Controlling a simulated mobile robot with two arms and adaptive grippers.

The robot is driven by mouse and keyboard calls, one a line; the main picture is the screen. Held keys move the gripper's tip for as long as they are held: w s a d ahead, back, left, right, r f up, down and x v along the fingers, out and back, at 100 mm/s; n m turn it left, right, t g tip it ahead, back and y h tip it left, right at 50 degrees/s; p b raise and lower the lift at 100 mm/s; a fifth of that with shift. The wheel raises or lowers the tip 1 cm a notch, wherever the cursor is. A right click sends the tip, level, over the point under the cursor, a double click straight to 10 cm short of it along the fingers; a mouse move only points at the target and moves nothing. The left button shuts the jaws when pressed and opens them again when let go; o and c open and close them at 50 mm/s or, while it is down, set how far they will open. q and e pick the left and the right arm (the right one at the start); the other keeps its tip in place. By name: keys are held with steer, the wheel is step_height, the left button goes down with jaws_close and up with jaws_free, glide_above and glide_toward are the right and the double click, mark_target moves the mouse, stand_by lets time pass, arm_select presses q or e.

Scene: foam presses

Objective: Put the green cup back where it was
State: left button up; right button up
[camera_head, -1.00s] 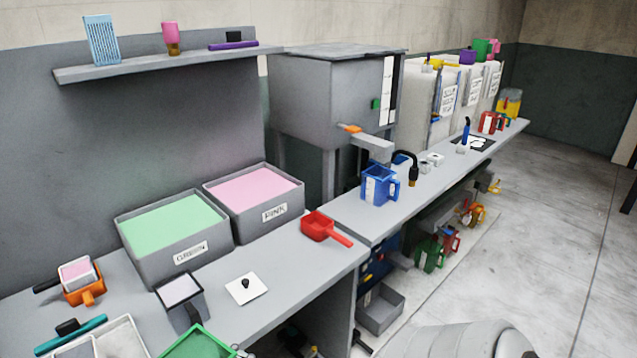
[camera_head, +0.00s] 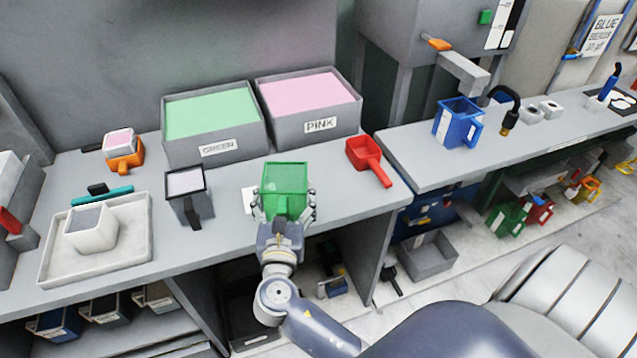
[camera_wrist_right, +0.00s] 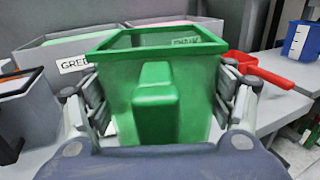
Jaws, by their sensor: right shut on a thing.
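The green cup (camera_head: 285,178) is a square, open-topped, see-through vessel, upright over the front part of the grey bench. My right gripper (camera_head: 285,207) is shut on it, with fingers on both sides. In the right wrist view the cup (camera_wrist_right: 158,100) fills the middle, its handle facing me between my fingers (camera_wrist_right: 160,108). A white card (camera_head: 248,200) lies on the bench, mostly hidden behind the cup. I cannot tell whether the cup's base touches the bench. My left gripper is not in view.
Bins labelled GREEN (camera_head: 215,150) and PINK (camera_head: 318,128) stand behind the cup. A dark-rimmed grey cup (camera_head: 190,205) is to its left, a red scoop (camera_head: 366,155) to its right. A white tray (camera_head: 52,262) lies further left. A blue jug (camera_head: 458,122) stands on the right-hand bench.

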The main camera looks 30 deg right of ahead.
steer(key=shift+w+a+h, duration=0.15)
steer(key=shift+w+h, duration=0.15)
steer(key=shift+w, duration=0.15)
steer(key=shift+w+d, duration=0.25)
steer(key=shift+d, duration=0.05)
steer(key=w+d+f+p, duration=0.1)
steer(key=w+d, duration=0.1)
steer(key=d, duration=0.2)
steer(key=w+d+f+p, duration=0.1)
steer(key=w+d+f, duration=0.1)
steer(key=d, duration=0.3)
steer(key=w+d+f, duration=0.1)
steer(key=w+d, duration=0.2)
steer(key=d, duration=0.1)
steer(key=shift+d+f+p, duration=0.3)
steer(key=shift+d+p, duration=0.1)
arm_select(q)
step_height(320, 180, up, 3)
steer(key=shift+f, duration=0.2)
arm_select(e)
steer(key=shift+f, duration=0.25)
